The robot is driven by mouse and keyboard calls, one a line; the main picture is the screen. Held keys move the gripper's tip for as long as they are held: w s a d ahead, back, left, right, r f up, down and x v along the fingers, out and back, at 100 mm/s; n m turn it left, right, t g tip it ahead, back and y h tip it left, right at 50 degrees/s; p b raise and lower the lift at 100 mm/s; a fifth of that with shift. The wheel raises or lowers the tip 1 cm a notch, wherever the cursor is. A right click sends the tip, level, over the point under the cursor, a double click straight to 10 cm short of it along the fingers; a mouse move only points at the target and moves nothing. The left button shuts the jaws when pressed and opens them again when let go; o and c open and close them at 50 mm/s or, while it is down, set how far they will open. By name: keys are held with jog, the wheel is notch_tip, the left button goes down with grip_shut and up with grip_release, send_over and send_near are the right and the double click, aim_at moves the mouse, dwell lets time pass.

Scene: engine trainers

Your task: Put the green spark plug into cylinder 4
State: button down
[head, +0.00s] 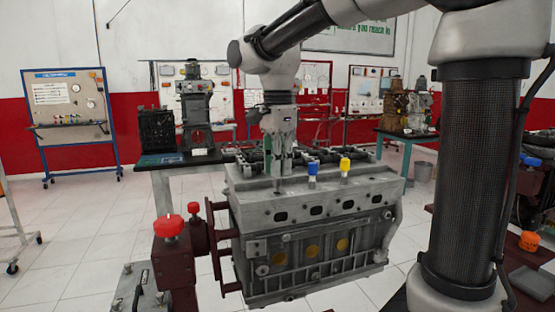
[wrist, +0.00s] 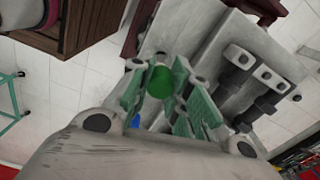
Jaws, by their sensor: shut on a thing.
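The green spark plug (wrist: 160,82) shows in the wrist view, held between the pads of my gripper (wrist: 158,70). In the head view my gripper (head: 277,170) points straight down over the left end of the grey engine block (head: 262,208). The green colour of the plug is hidden there by the fingers; a thin grey tip (head: 277,187) shows below them, close to the block's top. I cannot tell whether it is in a hole. A blue plug (head: 312,169) and a yellow plug (head: 345,166) stand upright in the block's top, right of my gripper.
Dark valve gear runs along the block's top behind the plugs. A dark red stand (head: 174,262) with red knobs (head: 168,226) is at the block's left. A grey tray (head: 530,282) and an orange cap (head: 529,241) lie at the far right. Tables with other engines stand behind.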

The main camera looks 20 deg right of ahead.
jog(key=shift+f, duration=0.3)
dwell(0.6)
jog(key=shift+f, duration=0.25)
jog(key=shift+a+f, duration=0.1)
jog(key=shift+f, duration=0.2)
dwell(0.5)
jog(key=c, duration=1.3)
grip_release()
jog(key=shift+o, duration=0.2)
